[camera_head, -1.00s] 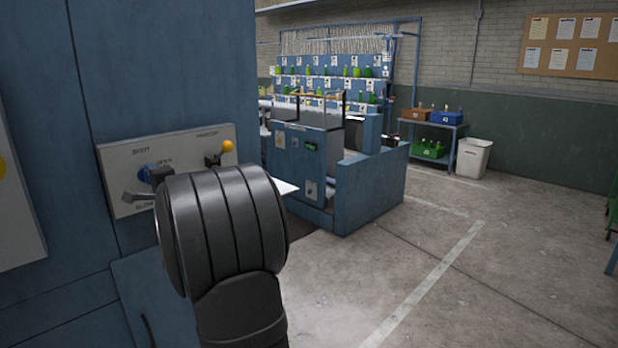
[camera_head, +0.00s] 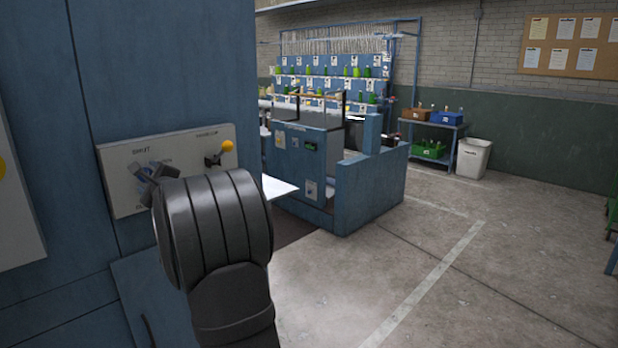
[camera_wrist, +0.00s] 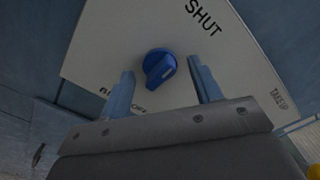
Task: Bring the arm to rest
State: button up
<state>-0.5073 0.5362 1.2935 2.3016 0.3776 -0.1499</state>
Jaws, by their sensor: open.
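My gripper shows in the wrist view (camera_wrist: 160,88) with its two fingers spread apart. A blue knob (camera_wrist: 159,67) on a pale control panel (camera_wrist: 110,35) shows between and beyond the fingers, with clear space on both sides of it. The word SHUT is on the panel. In the head view my gripper (camera_head: 155,182) is in front of the left part of the same panel (camera_head: 122,205), partly hidden by my dark wrist. The knob is mostly hidden there by the fingers.
A lever with a yellow-orange ball (camera_head: 228,146) sticks out at the panel's right. The panel is on a tall blue cabinet (camera_head: 170,60). A blue machine (camera_head: 370,185) stands beyond. Open concrete floor (camera_head: 520,270) lies to the right.

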jog(key=m, duration=0.5)
jog(key=shift+m, duration=0.3)
dwell(1.3)
